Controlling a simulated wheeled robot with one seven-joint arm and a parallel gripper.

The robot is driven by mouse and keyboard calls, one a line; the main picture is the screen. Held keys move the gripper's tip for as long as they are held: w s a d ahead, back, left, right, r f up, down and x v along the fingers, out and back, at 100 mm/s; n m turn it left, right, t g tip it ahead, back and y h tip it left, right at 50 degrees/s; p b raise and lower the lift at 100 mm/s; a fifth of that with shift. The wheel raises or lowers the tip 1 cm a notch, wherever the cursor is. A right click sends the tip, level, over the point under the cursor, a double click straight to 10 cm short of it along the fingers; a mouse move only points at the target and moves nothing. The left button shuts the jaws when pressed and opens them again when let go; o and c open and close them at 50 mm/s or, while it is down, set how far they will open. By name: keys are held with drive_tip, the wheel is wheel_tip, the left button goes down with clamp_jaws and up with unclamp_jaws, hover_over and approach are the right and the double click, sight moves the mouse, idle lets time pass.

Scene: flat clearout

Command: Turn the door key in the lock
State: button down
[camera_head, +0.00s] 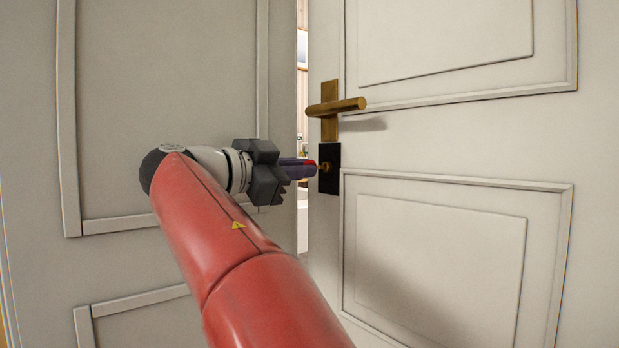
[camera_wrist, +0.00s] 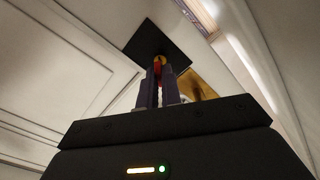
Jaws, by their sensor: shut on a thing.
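The door key has a red head (camera_head: 325,166), and its brass part meets the black lock plate (camera_head: 334,178) below the brass door handle (camera_head: 336,106). My gripper (camera_head: 312,168) is at the key with its fingers shut on the red head. In the wrist view the red key head (camera_wrist: 157,69) shows between the two fingers (camera_wrist: 157,84), in front of the brass lock centre (camera_wrist: 159,60) on the black plate (camera_wrist: 146,45). How far the key is turned or inserted is hard to tell, as the fingers hide much of it.
The right door leaf (camera_head: 440,150) is pale and panelled. A left leaf (camera_head: 160,90) stands beside it, with a narrow gap (camera_head: 302,95) between them showing a lit room. The handle juts out just above my gripper.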

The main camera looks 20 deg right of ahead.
drive_tip(key=shift+f, duration=0.1)
drive_tip(key=m+b, duration=0.3)
drive_tip(key=shift+s+r+m, duration=0.2)
drive_tip(key=shift+r+m, duration=0.05)
drive_tip(key=shift+m, duration=0.05)
drive_tip(key=shift+r, duration=0.1)
idle(0.4)
drive_tip(key=shift+r+m, duration=0.1)
drive_tip(key=shift+m, duration=1.7)
